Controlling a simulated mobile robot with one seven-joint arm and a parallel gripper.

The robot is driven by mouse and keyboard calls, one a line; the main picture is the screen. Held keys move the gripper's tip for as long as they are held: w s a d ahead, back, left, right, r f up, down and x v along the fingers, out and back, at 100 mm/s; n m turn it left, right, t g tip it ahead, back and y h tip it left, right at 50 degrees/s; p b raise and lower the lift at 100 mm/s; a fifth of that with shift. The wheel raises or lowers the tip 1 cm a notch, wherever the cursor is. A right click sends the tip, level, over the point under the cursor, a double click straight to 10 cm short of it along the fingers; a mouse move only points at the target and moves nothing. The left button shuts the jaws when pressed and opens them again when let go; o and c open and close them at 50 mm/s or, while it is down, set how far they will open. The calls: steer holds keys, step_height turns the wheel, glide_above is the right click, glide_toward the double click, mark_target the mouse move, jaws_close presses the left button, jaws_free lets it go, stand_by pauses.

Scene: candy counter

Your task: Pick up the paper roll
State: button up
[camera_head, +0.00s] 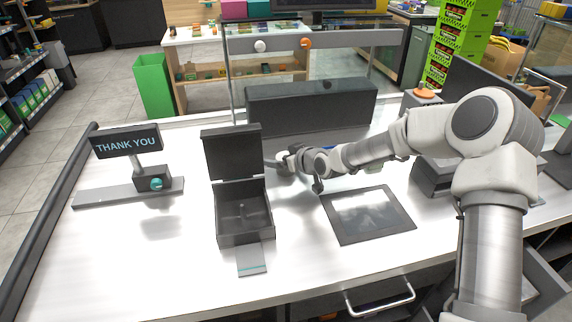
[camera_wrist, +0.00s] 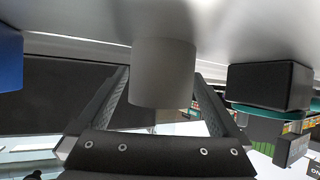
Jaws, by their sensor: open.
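The paper roll is a plain grey cylinder (camera_wrist: 162,72) in the wrist view, standing against the pale counter surface at the top of that picture. My gripper (camera_wrist: 163,98) is open, with one finger on each side of the roll; whether either finger touches it I cannot tell. In the head view my gripper (camera_head: 278,166) is low over the counter, just right of the raised lid of a black box (camera_head: 232,152). I cannot make out the roll in the head view; the lid or my gripper may hide it.
A "THANK YOU" sign (camera_head: 127,141) stands at the left. A flat dark-framed panel (camera_head: 367,214) lies right of the open box. A long dark block (camera_head: 312,107) stands behind my gripper. A blue object (camera_wrist: 9,58) shows in the wrist view. The counter's front left is clear.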

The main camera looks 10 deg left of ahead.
steer(key=shift+w+a+f, duration=0.1)
steer(key=shift+a, duration=0.05)
steer(key=c, duration=1.5)
